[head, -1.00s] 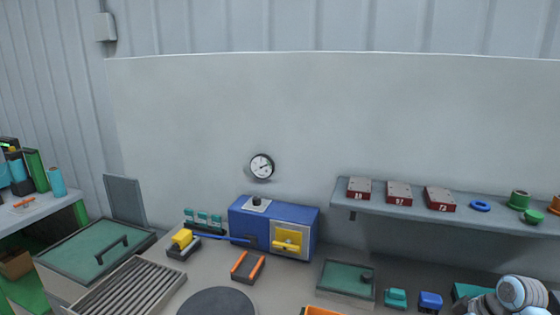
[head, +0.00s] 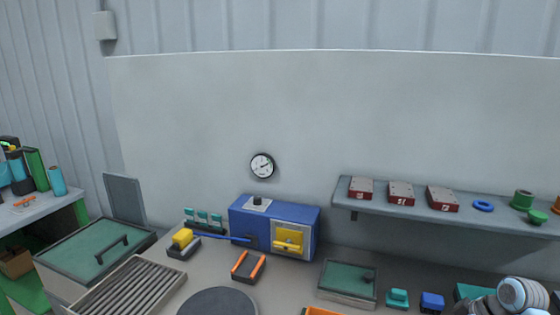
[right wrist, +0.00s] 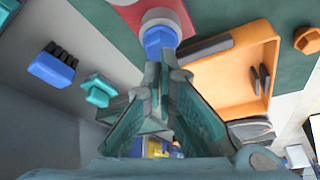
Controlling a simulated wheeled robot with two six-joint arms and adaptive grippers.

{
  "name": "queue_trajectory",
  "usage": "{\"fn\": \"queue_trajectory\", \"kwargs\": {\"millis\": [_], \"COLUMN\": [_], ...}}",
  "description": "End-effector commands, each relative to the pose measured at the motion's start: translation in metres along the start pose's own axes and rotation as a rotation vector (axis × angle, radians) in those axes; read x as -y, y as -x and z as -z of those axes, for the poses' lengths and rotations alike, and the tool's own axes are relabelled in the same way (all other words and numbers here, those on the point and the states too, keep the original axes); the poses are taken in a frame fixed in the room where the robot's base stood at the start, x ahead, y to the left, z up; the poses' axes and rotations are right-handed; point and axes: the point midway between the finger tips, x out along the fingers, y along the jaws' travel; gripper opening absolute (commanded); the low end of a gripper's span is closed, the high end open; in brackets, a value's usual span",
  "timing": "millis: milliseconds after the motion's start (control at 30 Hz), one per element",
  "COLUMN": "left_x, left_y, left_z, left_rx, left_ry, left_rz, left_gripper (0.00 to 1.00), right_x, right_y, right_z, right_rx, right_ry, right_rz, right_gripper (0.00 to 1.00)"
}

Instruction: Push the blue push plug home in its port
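In the right wrist view a blue plug (right wrist: 158,40) with a faceted body stands in a white round collar on a red plate (right wrist: 126,12), which I take for its port. How deep it sits is hard to tell. My right gripper (right wrist: 160,72) has its fingertips together just below the plug in the picture, close to it. Whether they touch it is unclear. Nothing shows between the fingers. In the head view only my right arm shows at the bottom right corner; the plug and port do not show there. My left gripper is not in view.
An orange tray (right wrist: 262,35) lies right of the fingers. A blue block (right wrist: 52,65) and a teal block (right wrist: 98,90) lie to the left. In the head view a blue box (head: 273,226) stands at the back, and a shelf (head: 365,205) runs along the wall.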

Motion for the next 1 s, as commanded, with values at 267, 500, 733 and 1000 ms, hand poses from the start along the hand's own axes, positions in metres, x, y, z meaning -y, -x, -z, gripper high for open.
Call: {"fn": "queue_trajectory", "kwargs": {"millis": [267, 500, 733, 1000], "left_x": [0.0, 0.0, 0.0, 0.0], "left_y": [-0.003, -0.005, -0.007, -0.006], "left_z": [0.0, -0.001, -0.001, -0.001], "left_rx": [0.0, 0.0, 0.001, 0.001], "left_ry": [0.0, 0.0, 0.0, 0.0], "left_rz": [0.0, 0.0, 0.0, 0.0], "left_gripper": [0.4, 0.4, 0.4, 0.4], "right_x": [0.0, 0.0, 0.0, 0.0], "right_y": [-0.006, -0.011, -0.015, -0.014], "right_z": [-0.003, -0.004, -0.006, -0.006], "right_rx": [0.0, 0.0, 0.0, 0.001], "right_ry": [0.0, 0.0, 0.0, -0.001], "right_rz": [0.0, 0.0, 0.001, 0.001], "right_gripper": [0.0, 0.0, 0.0, 0.0]}}
